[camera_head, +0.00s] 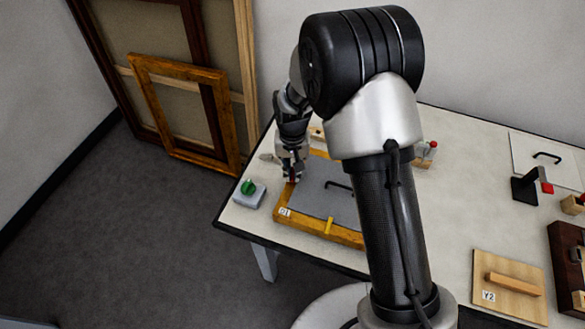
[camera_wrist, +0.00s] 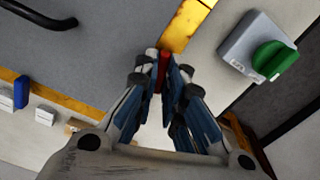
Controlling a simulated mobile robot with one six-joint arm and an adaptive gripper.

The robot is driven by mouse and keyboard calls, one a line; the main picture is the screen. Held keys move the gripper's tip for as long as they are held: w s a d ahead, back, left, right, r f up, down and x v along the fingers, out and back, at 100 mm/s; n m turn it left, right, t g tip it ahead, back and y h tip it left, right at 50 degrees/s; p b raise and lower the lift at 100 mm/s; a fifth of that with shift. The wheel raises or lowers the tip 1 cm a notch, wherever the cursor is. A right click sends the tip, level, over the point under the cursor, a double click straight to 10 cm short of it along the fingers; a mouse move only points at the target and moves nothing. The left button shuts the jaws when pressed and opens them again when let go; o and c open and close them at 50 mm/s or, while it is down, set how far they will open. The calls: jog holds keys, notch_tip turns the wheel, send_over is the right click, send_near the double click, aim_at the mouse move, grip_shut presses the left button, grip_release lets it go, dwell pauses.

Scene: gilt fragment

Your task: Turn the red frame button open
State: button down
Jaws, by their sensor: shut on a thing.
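The gilt frame (camera_head: 348,236) lies on the table with a grey backing panel (camera_head: 318,193) inside it. My gripper (camera_head: 291,176) is over the frame's left side. In the wrist view my gripper (camera_wrist: 164,66) is shut on the red frame button (camera_wrist: 163,65), a small red strip between the fingertips. The fingers cover much of the button, so I cannot tell its exact angle to the frame edge. A yellow button (camera_head: 329,226) sits on the near side of the frame. A blue button (camera_wrist: 21,91) shows at the left of the wrist view.
A grey box with a green knob (camera_head: 249,188) stands on the table close beside the frame's left side. The panel has a black handle (camera_wrist: 42,15). A wooden board marked Y2 (camera_head: 508,286) lies at the right. Large frames (camera_head: 185,110) lean on the wall.

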aim_at(293, 173)
jog(key=shift+m, duration=1.7)
jog(key=shift+w, duration=0.1)
jog(key=c, duration=1.7)
grip_release()
jog(key=shift+r, duration=0.15)
notch_tip(293, 173, up, 12)
jog(key=shift+f, duration=0.1)
